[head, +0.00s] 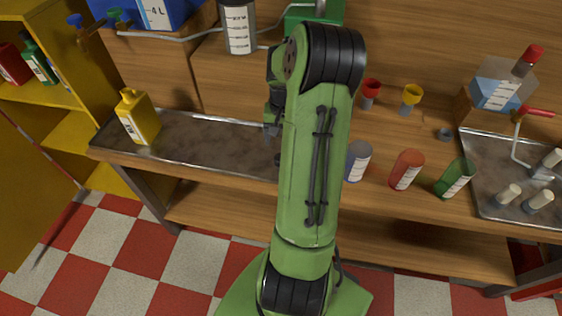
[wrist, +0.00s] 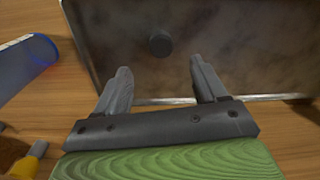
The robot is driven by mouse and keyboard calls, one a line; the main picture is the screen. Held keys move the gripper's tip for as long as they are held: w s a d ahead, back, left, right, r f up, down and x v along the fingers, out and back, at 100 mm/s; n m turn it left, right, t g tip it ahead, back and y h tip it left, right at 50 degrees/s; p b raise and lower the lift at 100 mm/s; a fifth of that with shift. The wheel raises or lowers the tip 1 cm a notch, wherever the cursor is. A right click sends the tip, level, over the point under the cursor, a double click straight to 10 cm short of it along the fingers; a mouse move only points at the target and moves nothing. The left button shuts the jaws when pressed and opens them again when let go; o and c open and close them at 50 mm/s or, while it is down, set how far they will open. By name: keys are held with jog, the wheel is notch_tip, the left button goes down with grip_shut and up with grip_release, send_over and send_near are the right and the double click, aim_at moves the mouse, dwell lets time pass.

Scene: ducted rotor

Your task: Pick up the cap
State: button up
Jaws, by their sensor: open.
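A small dark round cap (wrist: 159,44) lies on the brown-stained metal tray (wrist: 225,40) in the wrist view. In the head view, a dark spot at the tray's right end, beside my arm, may be the same cap, partly hidden. My gripper (wrist: 160,70) is open and empty. Its two fingers point toward the tray, and the cap appears just beyond the gap between the fingertips, not between them. In the head view, my green arm hides most of the gripper.
A yellow bottle (head: 138,116) stands at the left of the metal tray (head: 205,135). A blue cylinder (wrist: 22,62) is left of the fingers. Red (head: 406,170) and green (head: 456,178) containers sit right of my arm. A dark ring (head: 444,134) lies near another tray.

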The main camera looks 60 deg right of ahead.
jog(key=f+b, duration=0.2)
jog(key=f, duration=0.6)
jog(key=shift+w+f, duration=0.2)
jog(key=shift+c, duration=0.3)
jog(key=shift+r, duration=0.1)
jog(key=c, duration=1.1)
